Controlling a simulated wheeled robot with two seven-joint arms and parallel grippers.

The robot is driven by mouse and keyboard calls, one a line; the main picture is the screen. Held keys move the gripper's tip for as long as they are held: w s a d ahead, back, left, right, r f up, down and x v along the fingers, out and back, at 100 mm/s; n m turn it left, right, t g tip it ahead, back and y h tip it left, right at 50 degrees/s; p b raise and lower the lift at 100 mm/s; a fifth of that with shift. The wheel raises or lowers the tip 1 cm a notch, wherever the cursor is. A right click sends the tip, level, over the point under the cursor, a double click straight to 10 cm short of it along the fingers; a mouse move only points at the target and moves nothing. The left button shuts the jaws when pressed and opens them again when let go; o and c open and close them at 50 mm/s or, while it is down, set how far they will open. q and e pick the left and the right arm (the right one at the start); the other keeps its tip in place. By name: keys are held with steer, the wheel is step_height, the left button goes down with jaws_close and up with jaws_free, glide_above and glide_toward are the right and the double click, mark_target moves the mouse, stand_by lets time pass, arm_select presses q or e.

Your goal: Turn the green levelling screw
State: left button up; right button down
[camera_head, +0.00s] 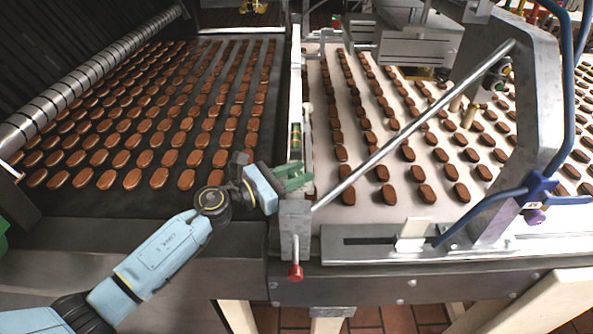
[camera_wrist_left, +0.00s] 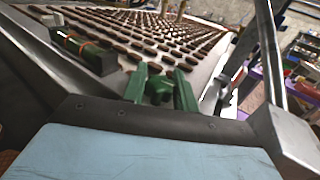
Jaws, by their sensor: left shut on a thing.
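My left gripper (camera_head: 291,174) reaches from the lower left to the rail between the two belts, with its green fingers low over the rail's near end. In the left wrist view the fingers (camera_wrist_left: 160,92) are shut on the green levelling screw (camera_wrist_left: 158,87), whose dark green head shows between them. In the head view the screw cannot be told apart from the green fingers. A spirit level (camera_head: 295,138) lies on the rail just beyond; it also shows in the left wrist view (camera_wrist_left: 76,43), but its bubble is too small to read. My right gripper is not in view.
Brown biscuits lie in rows on the dark belt (camera_head: 225,197) at left and the pale belt (camera_head: 322,160) at right. A slanting metal rod (camera_head: 415,125) rises right of the gripper to a grey bracket (camera_head: 535,110). A red-knobbed lever (camera_head: 295,271) hangs below the rail end.

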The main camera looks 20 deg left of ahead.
arm_select(q)
steer(key=o, duration=1)
steer(key=b+v, duration=0.2)
steer(key=v, duration=1)
steer(key=shift+f+b, duration=0.15)
steer(key=shift+b, duration=0.15)
steer(key=shift+s+a, duration=0.5)
